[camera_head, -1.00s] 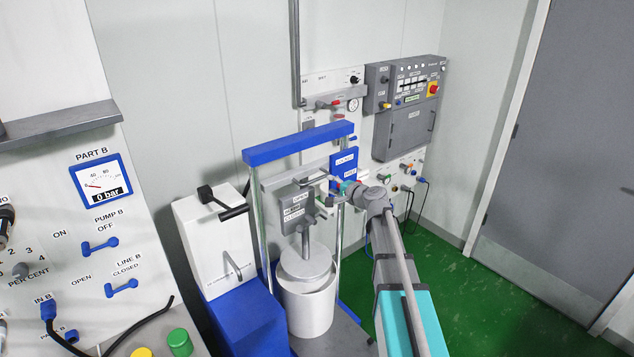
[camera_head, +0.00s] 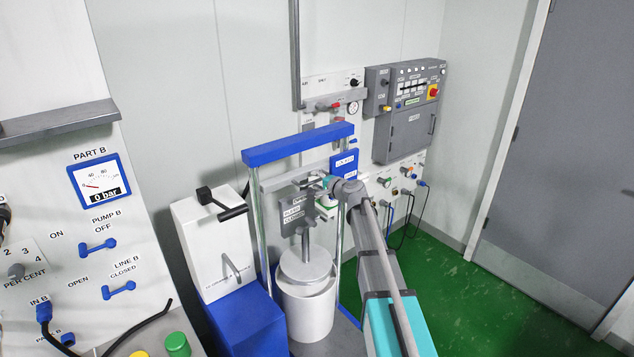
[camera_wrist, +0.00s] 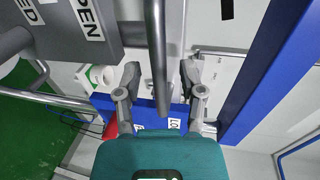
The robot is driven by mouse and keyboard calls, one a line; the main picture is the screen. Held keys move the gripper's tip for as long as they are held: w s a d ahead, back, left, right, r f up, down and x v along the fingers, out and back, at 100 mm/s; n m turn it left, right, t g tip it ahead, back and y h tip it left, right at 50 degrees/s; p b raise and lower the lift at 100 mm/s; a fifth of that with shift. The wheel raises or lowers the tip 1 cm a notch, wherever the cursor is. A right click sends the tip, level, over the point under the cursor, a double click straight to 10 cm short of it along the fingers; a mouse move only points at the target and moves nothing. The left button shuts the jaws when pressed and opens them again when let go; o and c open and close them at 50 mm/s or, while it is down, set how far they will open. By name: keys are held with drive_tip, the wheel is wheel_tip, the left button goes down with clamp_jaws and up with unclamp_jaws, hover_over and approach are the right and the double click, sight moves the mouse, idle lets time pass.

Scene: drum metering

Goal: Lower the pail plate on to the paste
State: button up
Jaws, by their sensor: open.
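The white pail (camera_head: 305,309) stands inside the blue-topped press frame. The round grey pail plate (camera_head: 305,264) sits at its mouth on a vertical rod (camera_head: 306,243). The paste is hidden, so I cannot tell whether the plate touches it. Above is a grey block (camera_head: 295,214) with a bleed label; its grey face also shows top left in the wrist view (camera_wrist: 70,30). My gripper (camera_head: 322,183) is at the block's upper right. In the wrist view my gripper (camera_wrist: 161,72) is open, with a grey bar (camera_wrist: 155,45) running between its fingers; contact is not clear.
The blue top beam (camera_head: 298,145) and upright posts (camera_head: 258,225) surround the block. A white and blue unit (camera_head: 215,250) stands close at left. Wall panels with valves and a grey control box (camera_head: 405,135) are behind. Green floor (camera_head: 480,280) at right is clear.

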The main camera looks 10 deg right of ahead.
clamp_jaws()
wheel_tip(320, 180, down, 9)
drive_tip(key=b, duration=0.8)
drive_tip(key=shift+r+b, duration=0.15)
drive_tip(key=shift+b, duration=0.2)
unclamp_jaws()
drive_tip(key=shift+r+p, duration=0.25)
drive_tip(key=shift+p, duration=0.05)
